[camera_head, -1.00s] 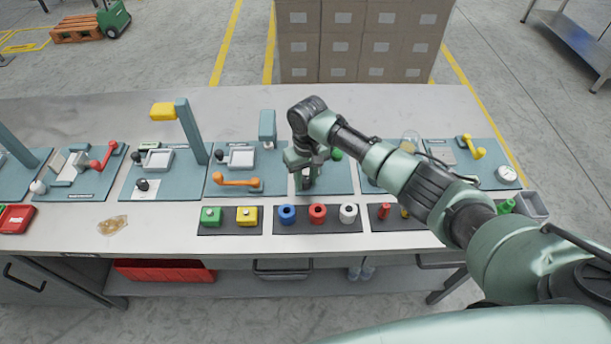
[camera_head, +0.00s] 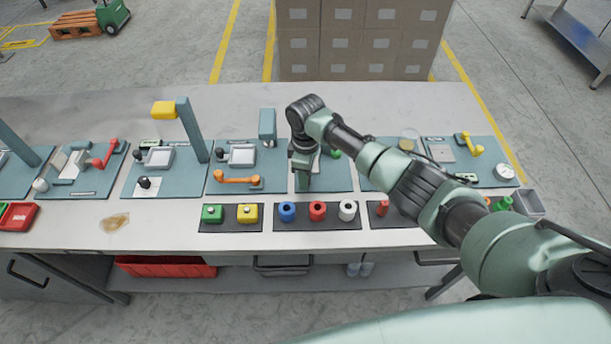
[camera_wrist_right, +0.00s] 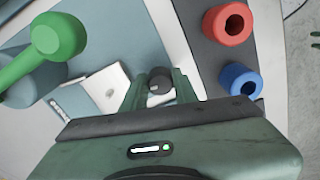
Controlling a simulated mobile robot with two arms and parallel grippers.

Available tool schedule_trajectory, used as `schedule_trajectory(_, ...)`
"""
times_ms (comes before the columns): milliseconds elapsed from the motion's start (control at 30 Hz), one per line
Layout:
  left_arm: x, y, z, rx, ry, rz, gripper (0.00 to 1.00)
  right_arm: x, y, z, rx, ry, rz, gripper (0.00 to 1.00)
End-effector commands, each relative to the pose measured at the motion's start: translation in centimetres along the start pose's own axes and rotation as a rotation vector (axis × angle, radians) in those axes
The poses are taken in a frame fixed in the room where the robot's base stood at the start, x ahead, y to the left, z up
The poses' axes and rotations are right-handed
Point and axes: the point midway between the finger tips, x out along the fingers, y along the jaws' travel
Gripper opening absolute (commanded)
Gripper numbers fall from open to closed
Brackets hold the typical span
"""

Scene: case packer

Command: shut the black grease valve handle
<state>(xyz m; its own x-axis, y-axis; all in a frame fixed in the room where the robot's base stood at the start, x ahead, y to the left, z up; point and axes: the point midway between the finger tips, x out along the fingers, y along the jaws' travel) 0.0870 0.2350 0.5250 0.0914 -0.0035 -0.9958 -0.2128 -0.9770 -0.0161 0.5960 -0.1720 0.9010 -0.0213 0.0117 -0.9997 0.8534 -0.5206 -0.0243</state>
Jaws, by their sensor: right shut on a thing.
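My right gripper (camera_head: 303,178) points down over a blue-grey panel (camera_head: 335,180) in the middle of the bench. The right wrist view shows its two green fingers (camera_wrist_right: 161,92) closed around a dark round knob (camera_wrist_right: 159,80), which I take for the black grease valve handle. The lower part of the handle and its pivot are hidden between the fingers. In the head view the gripper covers the handle, so its angle cannot be told. My left gripper is not in view.
A green ball-ended handle (camera_wrist_right: 55,38) stands beside the gripper on the same panel. Blue (camera_head: 287,212), red (camera_head: 317,211) and white (camera_head: 347,210) ring-shaped pieces sit in front. An orange handle (camera_head: 237,180) is on the panel to the left. The bench's back strip is clear.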

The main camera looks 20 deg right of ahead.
Motion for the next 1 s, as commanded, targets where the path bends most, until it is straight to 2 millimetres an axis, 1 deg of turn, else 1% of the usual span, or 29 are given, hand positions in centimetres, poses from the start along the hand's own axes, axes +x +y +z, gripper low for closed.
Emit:
schedule_trajectory(100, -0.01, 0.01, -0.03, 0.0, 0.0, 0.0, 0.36, -0.19, 0.09, -0.21, -0.055, 0.004, 0.003, 0.0)
schedule_trajectory(300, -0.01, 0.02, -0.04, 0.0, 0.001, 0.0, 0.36, -0.2, 0.08, -0.24, -0.109, 0.004, 0.003, 0.0)
schedule_trajectory(800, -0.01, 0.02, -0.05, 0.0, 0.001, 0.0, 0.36, -0.22, 0.07, -0.27, -0.127, 0.003, 0.003, 0.0)
schedule_trajectory(833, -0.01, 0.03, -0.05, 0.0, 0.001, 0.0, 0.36, -0.22, 0.07, -0.27, -0.127, 0.003, 0.003, 0.31)
schedule_trajectory(867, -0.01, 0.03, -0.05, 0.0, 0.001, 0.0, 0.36, -0.22, 0.06, -0.27, -0.127, 0.003, 0.003, 0.4)
schedule_trajectory(900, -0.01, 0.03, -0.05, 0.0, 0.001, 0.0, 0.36, -0.21, 0.06, -0.26, -0.127, 0.003, 0.003, 0.51)
schedule_trajectory(1000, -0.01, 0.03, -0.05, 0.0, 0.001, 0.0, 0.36, -0.15, 0.03, -0.2, -0.126, 0.001, 0.002, 0.51)
